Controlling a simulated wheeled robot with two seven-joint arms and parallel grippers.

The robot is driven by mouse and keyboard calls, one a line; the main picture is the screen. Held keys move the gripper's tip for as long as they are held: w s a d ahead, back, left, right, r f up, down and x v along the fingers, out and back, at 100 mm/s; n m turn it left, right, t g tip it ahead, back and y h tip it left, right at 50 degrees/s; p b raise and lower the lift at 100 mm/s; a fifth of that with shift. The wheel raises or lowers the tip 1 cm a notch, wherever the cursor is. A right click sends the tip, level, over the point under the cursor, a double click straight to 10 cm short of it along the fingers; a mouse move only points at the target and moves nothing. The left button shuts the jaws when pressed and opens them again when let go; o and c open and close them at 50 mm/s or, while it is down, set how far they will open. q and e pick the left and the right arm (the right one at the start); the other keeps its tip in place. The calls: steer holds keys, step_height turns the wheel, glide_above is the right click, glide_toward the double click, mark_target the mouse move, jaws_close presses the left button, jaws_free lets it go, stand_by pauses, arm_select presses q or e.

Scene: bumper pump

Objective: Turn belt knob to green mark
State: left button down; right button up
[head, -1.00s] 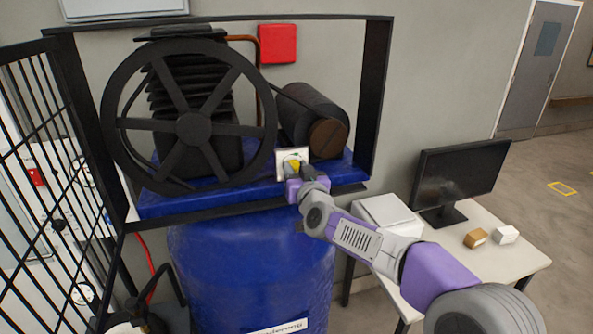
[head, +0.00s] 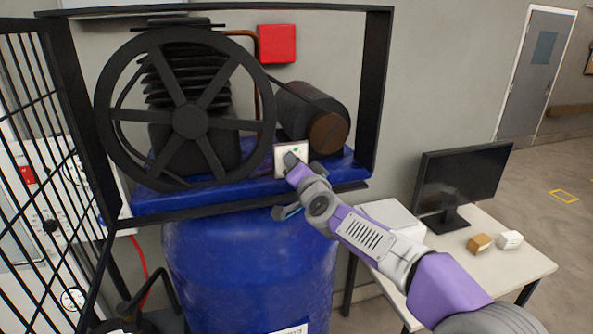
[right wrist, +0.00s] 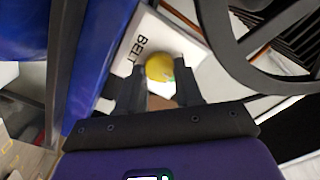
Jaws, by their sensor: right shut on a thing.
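The belt knob (right wrist: 160,67) is yellow and sits on a white plate (right wrist: 141,47) lettered "BELT" in the right wrist view. My right gripper (head: 290,160) is at this plate, which also shows in the head view (head: 301,150). Its dark fingers lie on both sides of the knob, shut on it. A small green mark (right wrist: 170,78) shows beside the knob's lower right edge. In the head view the gripper hides the knob, so its exact pointing is unclear. My left gripper is in no view.
A large black spoked flywheel (head: 190,120) stands just left of the plate, and a motor (head: 312,118) behind it to the right. The black frame (head: 376,90) surrounds them above a blue tank (head: 245,265). A table (head: 510,262) with a monitor (head: 462,180) is at right.

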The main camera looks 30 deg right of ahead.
steer(key=shift+m+b, duration=0.35)
steer(key=shift+m, duration=0.65)
steer(key=o, duration=1)
steer(key=shift+o, duration=0.2)
steer(key=v, duration=0.7)
steer(key=shift+s, duration=0.3)
